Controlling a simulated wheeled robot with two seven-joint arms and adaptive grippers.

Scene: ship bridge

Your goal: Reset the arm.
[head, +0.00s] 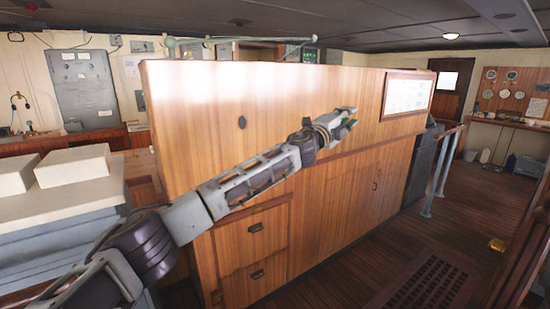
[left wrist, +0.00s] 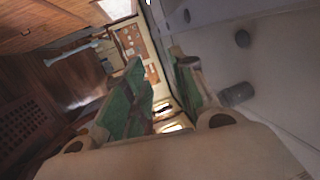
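My left arm (head: 250,180) reaches from the lower left across the head view, stretched out and slanting upward in front of a wooden cabinet (head: 345,200). My left gripper (head: 350,117) is at its far end, in front of the upper part of the cabinet's panel. In the left wrist view, the two green-padded fingers of the left gripper (left wrist: 160,78) stand apart with nothing held between them. How far the gripper is from the cabinet is hard to tell. My right gripper is not in view.
A grey counter with white blocks (head: 73,166) is at the left, near the arm. A framed chart (head: 408,93) hangs on the cabinet's right end. A metal railing (head: 445,165) stands beyond it. Wooden floor (head: 385,262) with a dark grate (head: 432,285) is open at the right.

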